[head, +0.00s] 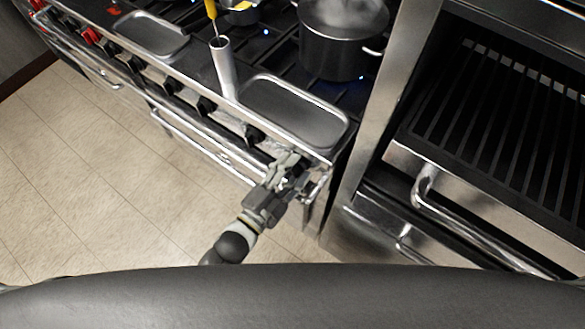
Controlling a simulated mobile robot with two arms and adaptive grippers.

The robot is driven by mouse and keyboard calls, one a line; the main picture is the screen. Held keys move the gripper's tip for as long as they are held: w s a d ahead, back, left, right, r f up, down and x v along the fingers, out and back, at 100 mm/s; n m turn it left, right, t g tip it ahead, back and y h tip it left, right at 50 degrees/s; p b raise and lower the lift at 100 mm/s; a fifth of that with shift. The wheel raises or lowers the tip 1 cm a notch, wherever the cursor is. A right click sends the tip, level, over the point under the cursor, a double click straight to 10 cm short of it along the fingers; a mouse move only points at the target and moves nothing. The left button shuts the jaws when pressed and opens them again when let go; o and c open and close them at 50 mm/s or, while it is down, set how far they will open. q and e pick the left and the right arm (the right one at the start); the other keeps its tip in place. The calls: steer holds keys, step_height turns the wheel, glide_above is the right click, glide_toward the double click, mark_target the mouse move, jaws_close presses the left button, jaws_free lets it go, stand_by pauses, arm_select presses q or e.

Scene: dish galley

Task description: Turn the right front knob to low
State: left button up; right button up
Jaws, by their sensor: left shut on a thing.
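The range front (228,138) runs diagonally from upper left to lower centre, with a row of black knobs along it. My left gripper (291,170) is at the right end of this row, its fingers closed around the rightmost knob. That knob is mostly hidden by the fingers, so its pointer and setting cannot be read. The neighbouring black knob (253,134) is clear of the gripper, a little to its left. My right gripper is not in view.
A steaming pot (332,52) stands on the range near small blue flames. A metal tray (296,112) and a cylinder holding a yellow-handled utensil (224,68) are near the front edge. A grill unit with a bar handle (470,238) stands right. Tiled floor (90,170) is clear.

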arm_select(q)
steer(key=o, duration=1.1)
steer(key=shift+c, duration=0.2)
steer(key=v, duration=1.2)
steer(key=s+a+f+n+g+y, duration=0.1)
steer(key=a+f+n+g+y, duration=0.2)
steer(key=f, duration=0.6)
steer(key=s+a+f+n+g+y, duration=0.1)
steer(key=s+a+f+n+y, duration=0.2)
steer(key=f, duration=0.7)
steer(key=a+f+n+g+y, duration=0.1)
steer(key=a+f+n+g, duration=0.1)
steer(key=a+f, duration=0.5)
steer(key=s+a+f+n+g+y, duration=0.1)
steer(key=s+a+f+n+g, duration=0.1)
steer(key=s+f, duration=0.6)
steer(key=s+a+f+n+g+y, duration=0.1)
steer(key=s+f+n+g+y, duration=0.1)
steer(key=s+f+n+g, duration=0.3)
steer(key=s+f, duration=0.4)
steer(key=s, duration=0.2)
steer(key=shift+s+a+n+g+y, duration=0.3)
steer(key=shift+s+a+n, duration=0.05)
steer(key=shift+a+n, duration=0.05)
